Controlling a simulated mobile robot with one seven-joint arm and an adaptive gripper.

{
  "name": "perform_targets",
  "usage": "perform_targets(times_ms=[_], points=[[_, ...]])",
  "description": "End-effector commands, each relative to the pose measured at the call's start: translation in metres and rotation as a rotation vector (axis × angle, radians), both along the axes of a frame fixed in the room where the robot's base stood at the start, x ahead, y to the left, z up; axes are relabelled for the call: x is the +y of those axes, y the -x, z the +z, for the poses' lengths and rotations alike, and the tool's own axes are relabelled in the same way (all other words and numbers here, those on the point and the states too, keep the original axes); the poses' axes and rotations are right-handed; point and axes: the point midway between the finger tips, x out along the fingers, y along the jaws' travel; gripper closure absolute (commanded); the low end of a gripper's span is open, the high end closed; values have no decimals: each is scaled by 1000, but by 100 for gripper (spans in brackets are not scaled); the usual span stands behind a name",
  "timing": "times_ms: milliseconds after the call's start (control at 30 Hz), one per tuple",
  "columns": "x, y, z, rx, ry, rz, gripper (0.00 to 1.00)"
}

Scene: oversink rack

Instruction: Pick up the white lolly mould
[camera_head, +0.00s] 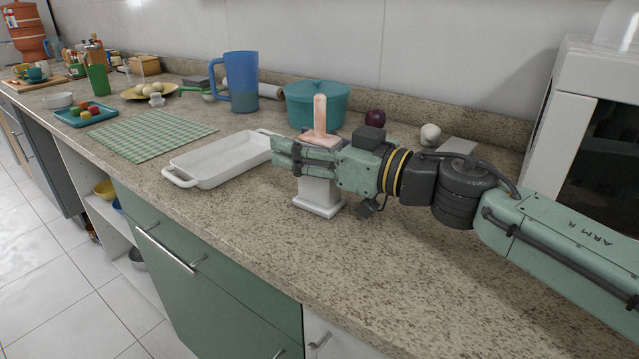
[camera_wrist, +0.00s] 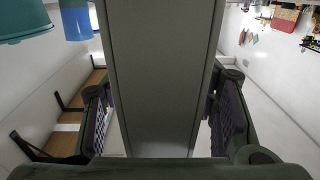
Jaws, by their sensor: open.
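The white lolly mould (camera_head: 319,192) stands upright on the counter, with a wide foot and a peach-coloured top with an upright stick (camera_head: 320,118). My gripper (camera_head: 286,156) is level and crosses in front of the mould's middle, hiding that part. In the wrist view the mould's tall body (camera_wrist: 160,75) looks grey and fills the space between the fingers of my gripper (camera_wrist: 162,115). The fingers are open, one on each side, with gaps visible between them and the body.
A white baking dish (camera_head: 183,178) lies just left of my gripper. A teal pot (camera_head: 300,103), a blue jug (camera_head: 241,80) and a dark red onion (camera_head: 375,118) stand behind. A white appliance (camera_head: 570,125) is at the right. The counter in front is clear.

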Motion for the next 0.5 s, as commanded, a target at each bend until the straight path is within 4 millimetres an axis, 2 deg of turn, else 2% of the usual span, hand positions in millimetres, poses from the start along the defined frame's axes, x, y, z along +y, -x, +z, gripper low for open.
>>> perform_targets(times_ms=[267, 500], points=[[4, -3, 0, 0, 0, -1, 47], [4, -3, 0, 0, 0, -1, 61]])
